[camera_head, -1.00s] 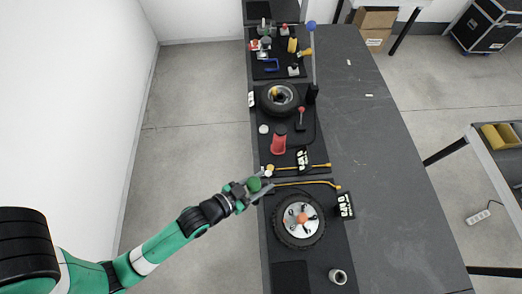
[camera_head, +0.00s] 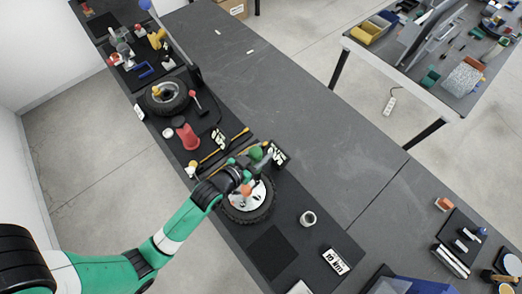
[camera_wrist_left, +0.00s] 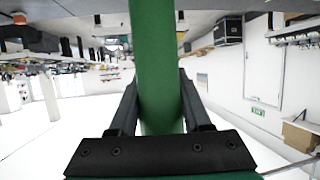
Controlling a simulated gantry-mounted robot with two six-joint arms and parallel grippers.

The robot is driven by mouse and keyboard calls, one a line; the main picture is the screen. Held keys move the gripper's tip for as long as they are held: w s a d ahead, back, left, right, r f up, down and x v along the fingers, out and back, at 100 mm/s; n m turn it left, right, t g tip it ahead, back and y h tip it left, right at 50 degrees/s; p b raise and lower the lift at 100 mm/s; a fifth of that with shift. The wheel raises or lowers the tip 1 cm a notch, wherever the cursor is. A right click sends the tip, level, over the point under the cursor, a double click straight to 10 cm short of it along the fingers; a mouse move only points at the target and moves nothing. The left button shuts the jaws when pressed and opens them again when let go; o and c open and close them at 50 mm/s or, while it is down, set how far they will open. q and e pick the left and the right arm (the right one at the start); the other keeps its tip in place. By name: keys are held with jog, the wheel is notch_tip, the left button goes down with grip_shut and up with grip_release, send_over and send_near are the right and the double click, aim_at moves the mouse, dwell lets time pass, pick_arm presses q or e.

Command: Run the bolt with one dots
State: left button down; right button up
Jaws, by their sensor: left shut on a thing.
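My left gripper (camera_head: 254,162) is above the far part of a wheel with a dark tyre (camera_head: 264,212) and a white hub (camera_head: 256,196). It is shut on a long green tool (camera_wrist_left: 157,70), which stands between the fingers in the left wrist view; its rounded green end (camera_head: 256,153) shows in the head view. A small orange-red piece (camera_head: 246,190) shows at the hub beside my wrist. The arm hides part of the wheel. Bolts and any dots on them are too small or hidden to tell. My right gripper is not in view.
The wheel lies on a dark mat (camera_head: 225,233) on the long grey bench. A metal cup (camera_head: 308,218) and a white lettered plate (camera_head: 343,261) stand to its right. A second wheel (camera_head: 167,97) and a red bottle (camera_head: 187,135) are farther back. The bench middle is clear.

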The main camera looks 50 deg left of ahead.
pick_arm(q)
jog(key=shift+f+b, duration=2.05)
jog(key=shift+f, duration=1.05)
notch_tip(320, 180, up, 6)
jog(key=p, duration=0.5)
jog(key=shift+f, duration=0.1)
